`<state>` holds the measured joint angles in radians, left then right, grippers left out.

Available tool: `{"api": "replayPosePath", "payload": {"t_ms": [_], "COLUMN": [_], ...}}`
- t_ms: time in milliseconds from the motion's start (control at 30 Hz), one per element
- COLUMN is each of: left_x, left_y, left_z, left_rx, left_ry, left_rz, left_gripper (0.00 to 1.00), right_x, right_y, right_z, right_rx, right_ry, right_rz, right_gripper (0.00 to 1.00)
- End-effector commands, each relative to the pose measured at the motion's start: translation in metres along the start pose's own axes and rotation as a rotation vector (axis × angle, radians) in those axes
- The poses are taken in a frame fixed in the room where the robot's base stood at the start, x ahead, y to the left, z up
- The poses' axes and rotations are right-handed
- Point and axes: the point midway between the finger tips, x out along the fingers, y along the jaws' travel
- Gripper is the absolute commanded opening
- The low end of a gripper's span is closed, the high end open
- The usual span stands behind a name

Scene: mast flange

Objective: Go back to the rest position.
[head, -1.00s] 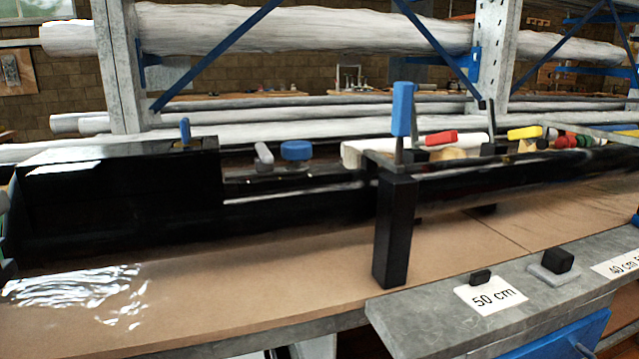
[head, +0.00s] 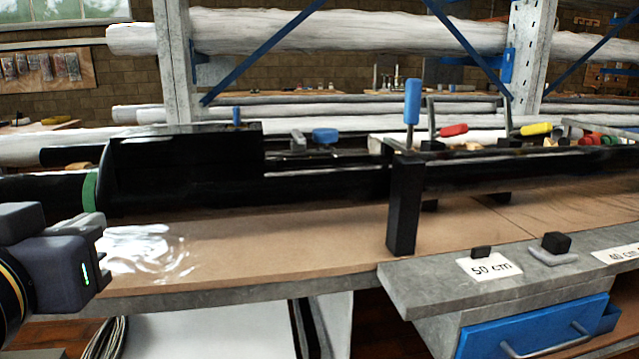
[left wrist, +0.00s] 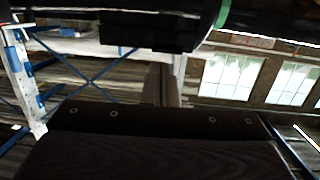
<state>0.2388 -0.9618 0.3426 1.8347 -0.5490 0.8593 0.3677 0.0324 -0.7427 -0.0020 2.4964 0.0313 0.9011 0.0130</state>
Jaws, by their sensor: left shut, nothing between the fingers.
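My left arm's dark grey end (head: 65,262) is at the left edge in the head view, in front of the bench. In the left wrist view my left gripper (left wrist: 163,78) has its two dark fingers together with nothing between them. It is apart from the long black mast (head: 330,185), which lies across the bench and has a green band (head: 90,190) near its left part. The dark mast also passes along the top of the left wrist view (left wrist: 150,30). My right gripper is not in view.
A black post with a blue-handled clamp (head: 412,103) stands at the bench front. A grey ledge (head: 430,290) with a "50 cm" label and black blocks juts out at right, above a blue drawer (head: 535,328). The brown bench top (head: 300,255) is largely clear at the front.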

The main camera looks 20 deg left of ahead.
Motion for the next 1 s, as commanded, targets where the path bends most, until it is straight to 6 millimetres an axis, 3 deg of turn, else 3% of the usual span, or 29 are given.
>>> {"api": "replayPosePath", "payload": {"t_ms": [267, 367, 533, 600, 800, 967, 1000], "left_x": [0.038, 0.051, 0.063, 0.061, 0.041, 0.016, 0.012], "left_y": [0.015, 0.025, 0.049, 0.060, 0.086, 0.102, 0.104], "left_z": [0.072, 0.111, 0.197, 0.232, 0.310, 0.357, 0.349], "left_rx": [-0.001, -0.004, -0.019, -0.028, -0.059, -0.090, -0.094], "left_ry": [-0.205, -0.312, -0.545, -0.641, -0.864, -1.015, -1.026], "left_rz": [0.098, 0.154, 0.279, 0.333, 0.462, 0.550, 0.559], "left_gripper": [0.00, 0.00, 0.00, 0.00, 0.00, 0.00, 0.00], "right_x": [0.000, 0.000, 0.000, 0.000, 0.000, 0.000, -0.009], "right_y": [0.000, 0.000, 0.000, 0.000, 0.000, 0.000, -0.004], "right_z": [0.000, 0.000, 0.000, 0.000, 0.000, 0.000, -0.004], "right_rx": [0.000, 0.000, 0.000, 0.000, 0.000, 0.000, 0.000], "right_ry": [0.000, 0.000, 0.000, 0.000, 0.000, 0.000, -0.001], "right_rz": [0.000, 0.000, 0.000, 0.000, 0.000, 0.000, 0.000], "right_gripper": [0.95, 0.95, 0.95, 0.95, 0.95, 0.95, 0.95]}}
